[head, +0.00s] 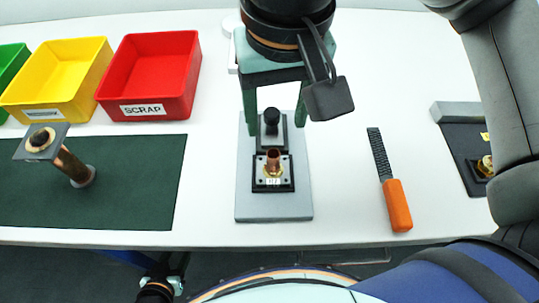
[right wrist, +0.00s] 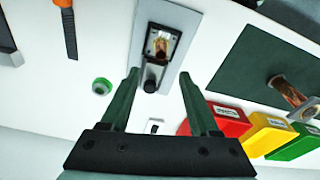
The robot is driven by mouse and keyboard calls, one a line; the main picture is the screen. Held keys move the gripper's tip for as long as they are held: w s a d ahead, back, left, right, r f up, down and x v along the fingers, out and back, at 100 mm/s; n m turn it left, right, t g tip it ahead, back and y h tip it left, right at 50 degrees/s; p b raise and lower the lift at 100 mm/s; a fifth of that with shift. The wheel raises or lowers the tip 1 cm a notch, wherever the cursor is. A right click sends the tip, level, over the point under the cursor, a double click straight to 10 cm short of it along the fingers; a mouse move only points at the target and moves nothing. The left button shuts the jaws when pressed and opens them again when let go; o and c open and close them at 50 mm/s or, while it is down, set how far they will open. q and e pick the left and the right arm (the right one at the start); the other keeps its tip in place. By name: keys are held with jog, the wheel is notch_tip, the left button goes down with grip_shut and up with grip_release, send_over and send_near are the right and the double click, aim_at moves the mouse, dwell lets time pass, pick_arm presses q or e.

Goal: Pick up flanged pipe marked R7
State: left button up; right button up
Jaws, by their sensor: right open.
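A short copper pipe (head: 273,160) stands upright on a small square dark flange with a white label, too small to read surely. It sits on a grey base plate (head: 245,210), in front of a black knob (head: 271,116). The same pipe shows in the right wrist view (right wrist: 161,45). My right gripper (head: 275,130) reaches down over the plate, open and empty, its green fingers either side of the knob and behind the pipe. It shows in the right wrist view (right wrist: 159,73). A larger copper pipe (head: 72,165) with end flanges lies tilted on the left.
A dark green mat (head: 130,190) lies left. Behind it stand a red SCRAP bin (head: 150,80), a yellow bin (head: 60,75) and a green bin (head: 8,60). An orange-handled file (head: 396,205) lies right. A black fixture (head: 460,140) holding a brass part is partly hidden by my arm.

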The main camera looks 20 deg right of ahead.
aim_at(273, 155)
jog(key=f, duration=0.8)
jog(key=w+f, duration=0.1)
jog(key=f, duration=0.3)
jog(key=shift+c, duration=0.2)
grip_shut()
jog(key=shift+w+r, duration=0.1)
dwell(0.9)
